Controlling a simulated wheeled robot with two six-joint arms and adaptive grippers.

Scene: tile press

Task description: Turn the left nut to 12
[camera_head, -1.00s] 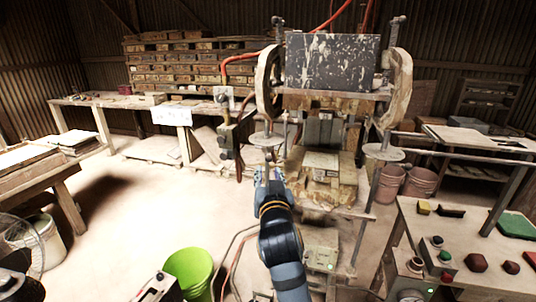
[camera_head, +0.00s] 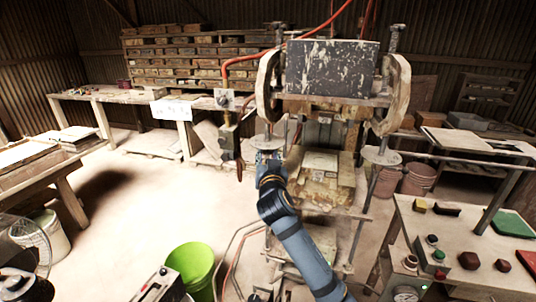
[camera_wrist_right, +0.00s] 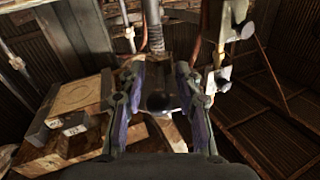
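The press has a threaded rod on each side, each with a pale round disc. The left disc (camera_head: 267,141) sits on the left rod and the right disc (camera_head: 383,154) on the right rod. My right gripper (camera_head: 268,154) is just below and in front of the left disc, partly covering that rod. In the right wrist view the fingers of my right gripper (camera_wrist_right: 160,104) are spread, with a dark rounded thing between them and the threaded rod (camera_wrist_right: 156,28) ahead. I cannot tell whether they touch the nut. No number marking is readable. My left gripper does not show.
The press bed (camera_head: 323,180) is close to the right of my right gripper. A hanging control box (camera_head: 229,138) is to its left. A control table (camera_head: 450,235) stands at the right, and a green bucket (camera_head: 190,268) on the floor.

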